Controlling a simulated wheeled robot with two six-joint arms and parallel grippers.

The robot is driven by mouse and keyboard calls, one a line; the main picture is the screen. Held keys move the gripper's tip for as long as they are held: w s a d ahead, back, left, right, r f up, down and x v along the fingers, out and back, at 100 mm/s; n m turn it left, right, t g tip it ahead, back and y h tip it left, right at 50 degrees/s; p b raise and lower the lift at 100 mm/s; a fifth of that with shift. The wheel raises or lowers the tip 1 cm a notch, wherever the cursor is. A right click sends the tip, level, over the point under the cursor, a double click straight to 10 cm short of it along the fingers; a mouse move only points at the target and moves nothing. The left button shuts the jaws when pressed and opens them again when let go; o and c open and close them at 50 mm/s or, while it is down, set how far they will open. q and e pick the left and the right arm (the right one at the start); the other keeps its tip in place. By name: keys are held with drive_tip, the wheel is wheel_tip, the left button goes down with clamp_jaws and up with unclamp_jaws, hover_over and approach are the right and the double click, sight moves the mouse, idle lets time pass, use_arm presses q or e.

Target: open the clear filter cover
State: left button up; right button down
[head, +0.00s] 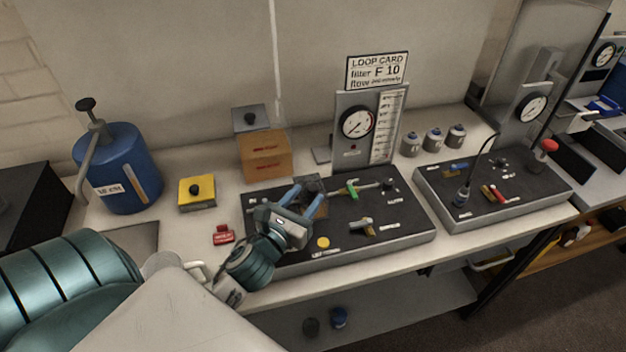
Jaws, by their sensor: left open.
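My left gripper (305,198) reaches in from the lower left over the left black panel (390,232). Its two blue fingers are spread apart. A small box-like filter housing (312,184) stands at the back left of the panel, at and between the fingertips. It looks grey on top and brownish below; its clear cover is hard to make out, and I cannot tell whether the fingers touch it. The gripper body hides part of the housing's front. My right gripper is not in view.
A green-handled valve (352,188), a yellow-handled valve (362,228) and a yellow button (323,242) are on the panel. A gauge board (357,150) stands behind.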

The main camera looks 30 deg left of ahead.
sight(312, 189)
use_arm(q)
drive_tip(key=w+p, duration=0.1)
drive_tip(key=w, duration=0.2)
drive_tip(key=shift+w+a+r, duration=0.1)
drive_tip(key=shift+w+a, duration=0.05)
drive_tip(key=shift+w, duration=0.45)
drive_tip(key=shift+c, duration=0.2)
drive_tip(key=c, duration=0.7)
clamp_jaws()
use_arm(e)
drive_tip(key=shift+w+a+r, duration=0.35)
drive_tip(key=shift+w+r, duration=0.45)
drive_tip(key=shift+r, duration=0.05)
